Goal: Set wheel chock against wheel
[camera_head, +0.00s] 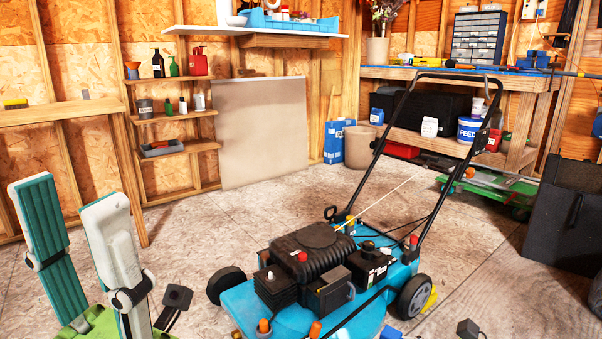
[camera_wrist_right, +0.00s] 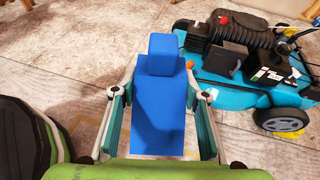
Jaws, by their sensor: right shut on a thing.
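The wheel chock (camera_wrist_right: 158,112) is a blue block with a raised upright end, seen in the right wrist view. My right gripper (camera_wrist_right: 158,80) is shut on it, one finger along each side, with the chock held over the floor. The blue mower (camera_head: 315,270) stands on the floor in front of me. In the right wrist view its nearest wheel (camera_wrist_right: 282,119) is to the right of the chock, clearly apart from it. In the head view a wheel (camera_head: 413,297) shows at its right and another wheel (camera_head: 226,285) at its left. My left gripper (camera_head: 70,190) is open and empty.
A yellow piece (camera_head: 430,298) lies beside the mower's right wheel. The mower's handle (camera_head: 440,76) rises toward the loaded workbench (camera_head: 520,83). A black bin (camera_head: 560,215) stands at right. A wooden bench (camera_head: 60,112) is at left.

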